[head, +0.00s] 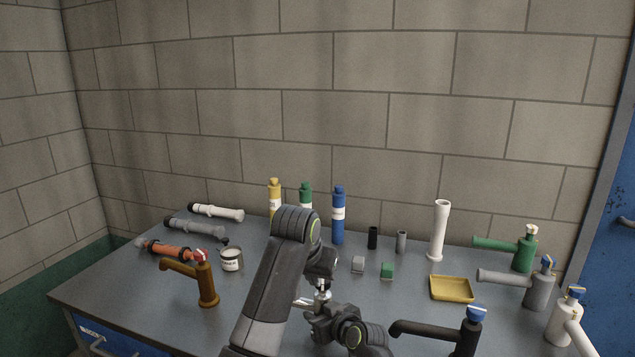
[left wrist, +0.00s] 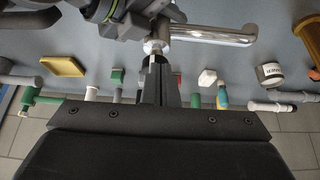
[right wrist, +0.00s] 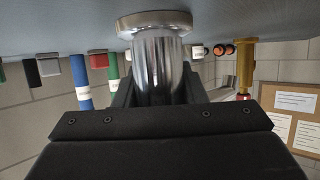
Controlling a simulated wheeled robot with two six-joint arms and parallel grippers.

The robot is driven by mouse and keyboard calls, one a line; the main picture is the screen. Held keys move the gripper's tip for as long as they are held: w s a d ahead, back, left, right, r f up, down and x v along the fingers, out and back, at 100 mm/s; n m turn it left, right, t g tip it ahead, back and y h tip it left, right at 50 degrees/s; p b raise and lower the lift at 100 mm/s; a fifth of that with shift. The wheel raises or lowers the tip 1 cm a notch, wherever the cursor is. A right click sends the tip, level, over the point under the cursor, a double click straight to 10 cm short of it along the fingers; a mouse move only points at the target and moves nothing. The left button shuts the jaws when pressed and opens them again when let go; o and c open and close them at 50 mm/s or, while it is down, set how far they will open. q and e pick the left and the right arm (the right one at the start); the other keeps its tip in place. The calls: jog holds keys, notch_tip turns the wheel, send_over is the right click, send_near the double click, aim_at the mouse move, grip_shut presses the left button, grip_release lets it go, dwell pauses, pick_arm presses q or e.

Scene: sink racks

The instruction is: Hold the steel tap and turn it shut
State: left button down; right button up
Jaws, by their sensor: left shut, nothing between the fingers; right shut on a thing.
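The steel tap (head: 323,297) stands near the middle of the table, mostly hidden behind my arms in the head view. Its shiny spout (left wrist: 215,33) points right in the left wrist view. My right gripper (right wrist: 158,88) is shut on the tap's round body (right wrist: 158,60), just below its wide base in that upside-down view. My left gripper (head: 322,280) is above the tap, its fingers (left wrist: 157,62) shut and empty at the top of the tap. Whether they touch it I cannot tell. The handle is not clearly seen.
A brown tap (head: 207,285) with a red handle stands left, a black tap (head: 467,330) with a blue handle right. A yellow tray (head: 451,289), small blocks and bottles (head: 338,215) are behind. Green (head: 523,250) and grey (head: 540,286) taps stand far right.

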pick_arm(q)
jog(key=shift+r, duration=1.8)
notch_tip(320, 180, down, 6)
jog(key=shift+d, duration=0.4)
jog(key=shift+w, duration=0.25)
jog(key=shift+w+a, duration=0.15)
jog(key=shift+a, duration=0.1)
dwell(0.3)
